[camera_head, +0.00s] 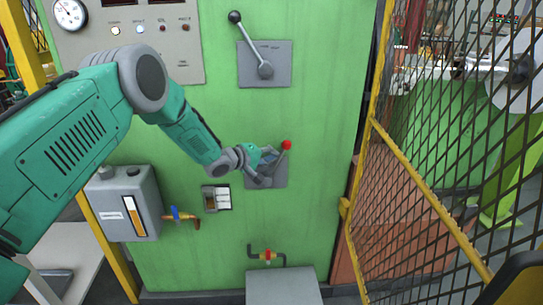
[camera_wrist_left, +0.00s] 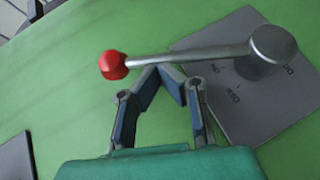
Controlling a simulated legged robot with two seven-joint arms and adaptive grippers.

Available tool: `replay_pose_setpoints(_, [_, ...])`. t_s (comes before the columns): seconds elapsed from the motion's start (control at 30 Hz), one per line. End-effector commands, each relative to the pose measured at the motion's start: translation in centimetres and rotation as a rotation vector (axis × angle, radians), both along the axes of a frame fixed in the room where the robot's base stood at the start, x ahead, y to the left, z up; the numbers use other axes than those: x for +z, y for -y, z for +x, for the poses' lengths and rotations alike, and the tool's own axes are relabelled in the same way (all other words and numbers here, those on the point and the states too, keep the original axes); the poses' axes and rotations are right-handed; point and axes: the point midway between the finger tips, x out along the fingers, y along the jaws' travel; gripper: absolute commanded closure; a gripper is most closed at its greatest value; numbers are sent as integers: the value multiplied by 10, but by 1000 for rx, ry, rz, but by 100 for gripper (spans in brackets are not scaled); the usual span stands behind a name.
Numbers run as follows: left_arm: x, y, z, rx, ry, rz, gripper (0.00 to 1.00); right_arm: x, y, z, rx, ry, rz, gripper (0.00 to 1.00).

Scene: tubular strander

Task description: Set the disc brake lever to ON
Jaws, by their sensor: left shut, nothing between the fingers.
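A lever with a red knob (camera_head: 286,145) is mounted on a grey plate (camera_head: 280,181) on the green panel. In the left wrist view, the red knob (camera_wrist_left: 113,65) is at the left end of a metal arm, whose round hub (camera_wrist_left: 272,46) sits on the plate (camera_wrist_left: 262,104). My left gripper (camera_head: 268,162) is at this lever. In the left wrist view, its fingertips (camera_wrist_left: 163,70) meet just below the lever arm, with nothing between them; whether they touch it I cannot tell. My right gripper is not in view.
A second lever with a black knob (camera_head: 235,17) is above on its own grey plate (camera_head: 279,73). A gauge panel (camera_head: 130,65) is at upper left. A grey box (camera_head: 128,205) and a blue-handled valve (camera_head: 177,214) are at lower left. A yellow-framed mesh fence (camera_head: 415,192) stands right.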

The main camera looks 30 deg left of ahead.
Motion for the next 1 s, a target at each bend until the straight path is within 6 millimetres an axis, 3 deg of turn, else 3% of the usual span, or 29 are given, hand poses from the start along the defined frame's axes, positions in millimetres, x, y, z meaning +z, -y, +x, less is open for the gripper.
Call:
replay_pose_setpoints(0.43, [5,-2,-6,0,3,-3,100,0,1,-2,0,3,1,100])
replay_pose_setpoints(0.8, [24,-33,-71,5,2,-5,100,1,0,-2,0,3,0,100])
replay_pose_setpoints(1.0, [31,-45,-97,3,1,-3,100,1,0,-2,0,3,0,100])
